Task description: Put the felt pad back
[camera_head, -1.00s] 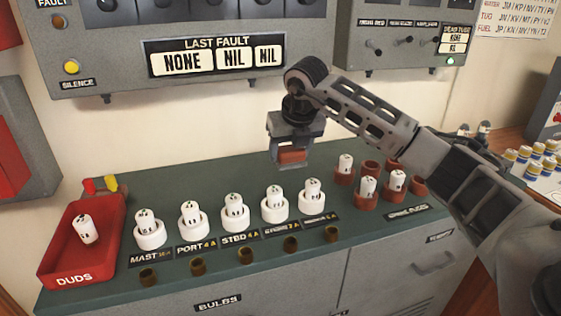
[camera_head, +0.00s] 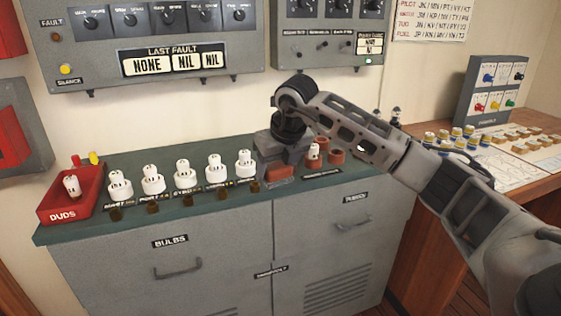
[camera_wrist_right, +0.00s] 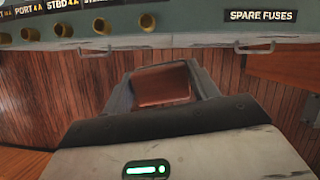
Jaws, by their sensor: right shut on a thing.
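The felt pad is a flat reddish-brown block (camera_head: 280,173) held under my right gripper (camera_head: 281,165). In the right wrist view the pad (camera_wrist_right: 162,85) sits between the two fingers, which are shut on it. In the head view the gripper appears over the counter's front edge, between the white fuses and the red-brown spare-fuse cups. In the wrist view wooden floor shows below the pad, with the counter edge beyond. The gripper hides part of the cups. My left gripper is not in view.
The green counter (camera_head: 219,197) carries a row of white fuses, brass sockets and the red DUDS tray (camera_head: 64,214) at left. Grey panels hang above. A wooden desk with small bottles and a switch box (camera_head: 495,88) stands at right.

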